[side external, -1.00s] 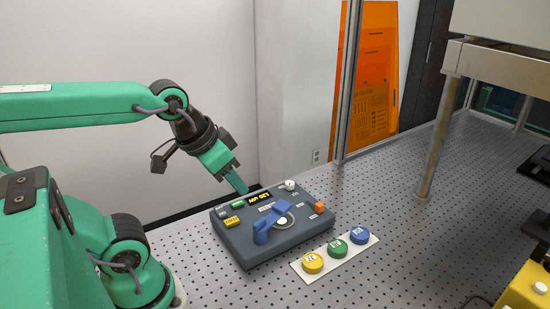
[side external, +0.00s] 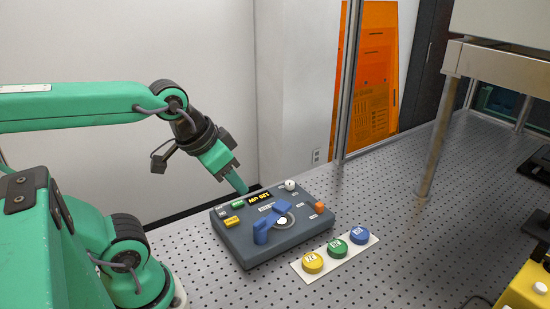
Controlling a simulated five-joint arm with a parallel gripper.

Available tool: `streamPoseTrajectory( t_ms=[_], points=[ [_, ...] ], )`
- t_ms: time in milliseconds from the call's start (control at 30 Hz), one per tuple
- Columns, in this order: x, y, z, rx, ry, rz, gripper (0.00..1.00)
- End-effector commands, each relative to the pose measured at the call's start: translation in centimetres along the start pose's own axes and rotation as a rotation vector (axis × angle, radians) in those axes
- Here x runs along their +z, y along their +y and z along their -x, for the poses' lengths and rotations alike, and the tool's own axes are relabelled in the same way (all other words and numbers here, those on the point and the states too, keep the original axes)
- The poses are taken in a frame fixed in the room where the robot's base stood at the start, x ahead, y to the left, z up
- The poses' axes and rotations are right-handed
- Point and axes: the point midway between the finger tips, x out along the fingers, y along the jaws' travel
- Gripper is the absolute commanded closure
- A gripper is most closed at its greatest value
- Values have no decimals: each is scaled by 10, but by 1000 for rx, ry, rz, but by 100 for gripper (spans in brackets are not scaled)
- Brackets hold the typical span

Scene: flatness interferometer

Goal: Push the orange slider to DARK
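The orange slider (side external: 319,208) is a small block near the right end of the dark grey control box (side external: 272,246). Its labels are too small to read, so I cannot tell which setting it is at. My gripper (side external: 243,190) points down at the box's back left edge, beside the lit display (side external: 259,197), well to the left of the slider. The fingers look close together with nothing visible between them. Whether the tip touches the box I cannot tell.
The box also bears a blue lever (side external: 268,225), a yellow button (side external: 232,221), a green button (side external: 237,204) and a white knob (side external: 290,185). A white plate with yellow (side external: 312,262), green (side external: 337,248) and blue (side external: 359,234) buttons lies in front. Perforated table (side external: 390,190) is clear to the right.

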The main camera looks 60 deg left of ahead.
Motion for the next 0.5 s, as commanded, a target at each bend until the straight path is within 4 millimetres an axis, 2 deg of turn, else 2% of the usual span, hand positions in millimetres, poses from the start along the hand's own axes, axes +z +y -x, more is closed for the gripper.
streamPoseTrajectory(
  t_ms=[33,67,267,500],
  points=[
    [0,0,0,0,0,0,64],
    [0,0,0,0,0,0,60],
    [-5,0,0,-1,-8,0,60],
    [-27,-2,-6,-3,-55,0,60]
  ],
)
